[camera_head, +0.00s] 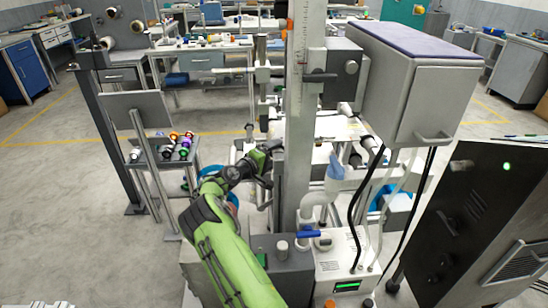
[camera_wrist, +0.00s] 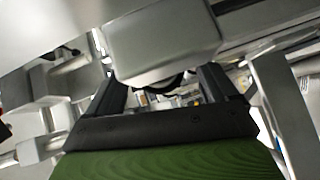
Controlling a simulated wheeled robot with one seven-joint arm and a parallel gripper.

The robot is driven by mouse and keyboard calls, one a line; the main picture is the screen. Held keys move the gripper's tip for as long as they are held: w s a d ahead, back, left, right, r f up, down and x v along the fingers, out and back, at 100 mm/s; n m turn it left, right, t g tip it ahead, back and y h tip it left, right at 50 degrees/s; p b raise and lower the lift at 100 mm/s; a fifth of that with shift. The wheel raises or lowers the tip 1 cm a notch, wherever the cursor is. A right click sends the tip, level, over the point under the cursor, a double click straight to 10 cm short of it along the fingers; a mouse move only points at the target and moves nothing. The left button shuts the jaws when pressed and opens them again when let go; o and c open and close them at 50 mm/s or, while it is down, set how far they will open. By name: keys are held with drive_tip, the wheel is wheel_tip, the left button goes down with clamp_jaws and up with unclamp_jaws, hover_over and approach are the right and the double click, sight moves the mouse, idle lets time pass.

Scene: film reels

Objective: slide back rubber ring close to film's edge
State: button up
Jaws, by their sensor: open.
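My gripper (camera_wrist: 163,88) shows in the wrist view with its two black fingers spread apart to the left and right of a grey block-shaped machine part (camera_wrist: 165,45). A dark curved edge (camera_wrist: 160,84) shows below that part, between the fingers. I cannot tell whether it is the rubber ring. The gripper does not appear closed on anything. In the head view my green arm reaches up to the left side of the tall grey column, and the gripper end is small and partly hidden there. I cannot make out the film or its edge in either view.
The tall grey column (camera_head: 297,120) stands close to the right of my arm. A grey box (camera_head: 410,85) hangs right of it, with cables below. A small side table (camera_head: 165,158) with coloured rolls stands left. Open floor (camera_head: 60,180) lies further left.

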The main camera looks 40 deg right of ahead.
drive_tip(key=shift+d, duration=0.35)
drive_tip(key=shift+c, duration=0.3)
